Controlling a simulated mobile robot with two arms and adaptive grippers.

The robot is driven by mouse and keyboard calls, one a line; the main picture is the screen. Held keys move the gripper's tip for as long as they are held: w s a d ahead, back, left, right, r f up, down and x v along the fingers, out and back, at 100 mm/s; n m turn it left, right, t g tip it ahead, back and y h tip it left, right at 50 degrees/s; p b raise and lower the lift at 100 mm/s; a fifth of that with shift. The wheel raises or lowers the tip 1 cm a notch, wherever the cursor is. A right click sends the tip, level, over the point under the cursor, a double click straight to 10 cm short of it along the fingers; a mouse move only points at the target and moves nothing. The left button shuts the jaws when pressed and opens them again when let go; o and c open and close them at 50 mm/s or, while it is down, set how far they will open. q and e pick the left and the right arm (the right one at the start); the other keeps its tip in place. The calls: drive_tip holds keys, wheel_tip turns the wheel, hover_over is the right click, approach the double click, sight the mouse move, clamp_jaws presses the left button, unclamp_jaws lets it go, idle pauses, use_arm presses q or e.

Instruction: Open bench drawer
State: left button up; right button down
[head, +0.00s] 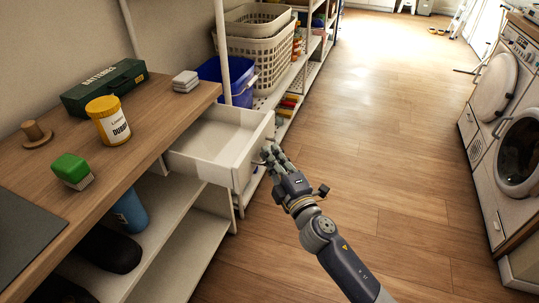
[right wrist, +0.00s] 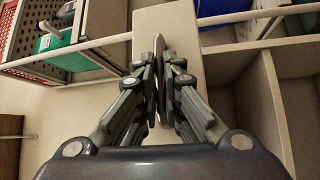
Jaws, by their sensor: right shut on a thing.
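The bench drawer (head: 215,140) is a white, empty box pulled well out from under the wooden bench top (head: 130,140). My right gripper (head: 268,155) is at the drawer's front panel, on its outer face. In the right wrist view the two fingers (right wrist: 160,85) are closed on a thin handle (right wrist: 159,50) that stands on the pale drawer front (right wrist: 185,20). The handle itself is hidden by the fingers in the head view. My left gripper does not show in either view.
A blue bin (head: 228,80) and laundry baskets (head: 262,45) stand behind. Washing machines (head: 518,155) line the right. The floor (head: 390,130) between is clear.

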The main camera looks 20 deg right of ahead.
drive_tip(key=c, duration=2)
unclamp_jaws()
drive_tip(key=s, duration=0.4)
drive_tip(key=s+d+f, duration=0.1)
drive_tip(key=s, duration=0.6)
drive_tip(key=shift+s+d+f, duration=0.3)
drive_tip(key=shift+s+d, duration=0.05)
drive_tip(key=shift+s, duration=0.05)
